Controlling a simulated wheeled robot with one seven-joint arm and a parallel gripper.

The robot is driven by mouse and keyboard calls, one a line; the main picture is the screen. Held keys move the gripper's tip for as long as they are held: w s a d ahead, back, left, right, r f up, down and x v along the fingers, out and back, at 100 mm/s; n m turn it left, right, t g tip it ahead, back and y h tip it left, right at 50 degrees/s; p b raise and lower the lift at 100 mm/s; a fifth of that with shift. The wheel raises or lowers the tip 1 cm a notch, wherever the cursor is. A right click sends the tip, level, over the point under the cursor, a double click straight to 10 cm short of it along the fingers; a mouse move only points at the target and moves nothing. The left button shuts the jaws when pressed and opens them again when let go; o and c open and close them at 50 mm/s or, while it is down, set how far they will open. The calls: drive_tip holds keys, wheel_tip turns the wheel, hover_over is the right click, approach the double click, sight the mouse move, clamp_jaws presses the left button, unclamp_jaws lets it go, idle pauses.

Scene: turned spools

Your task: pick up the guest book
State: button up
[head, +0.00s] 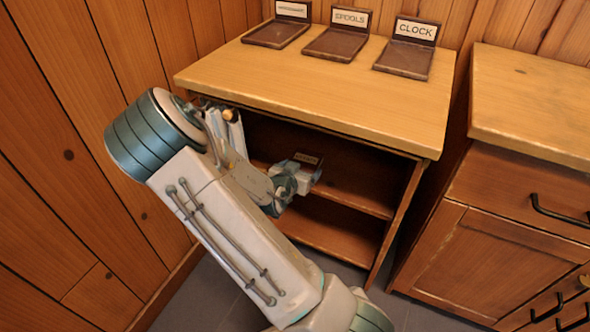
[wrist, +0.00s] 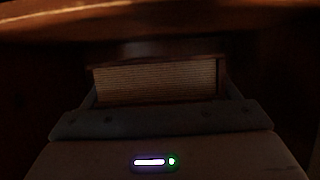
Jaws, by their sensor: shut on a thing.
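The guest book, a dark brown-covered book with pale, striped page edges (wrist: 155,82), is between the fingers of my gripper (wrist: 160,96) in the wrist view. In the head view a small brown part of the book (head: 308,159) shows at the end of my gripper (head: 298,176). My gripper is shut on it, inside the open front of the wooden shelf unit (head: 330,188), above the middle shelf. Most of the cover is hidden by the gripper and the dark. I cannot tell whether the book touches the shelf.
The unit's top (head: 330,85) is close above my gripper. Three dark labelled stands sit on it, including "SPOOLS" (head: 335,44) and "CLOCK" (head: 404,60). A drawer cabinet (head: 510,200) stands at right, a plank wall (head: 60,150) at left. Grey floor shows in front.

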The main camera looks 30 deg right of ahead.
drive_tip(key=s+d+r+p, duration=0.4)
drive_tip(key=s+r+p, duration=0.2)
drive_tip(key=p, duration=0.7)
drive_tip(key=shift+s, duration=1.2)
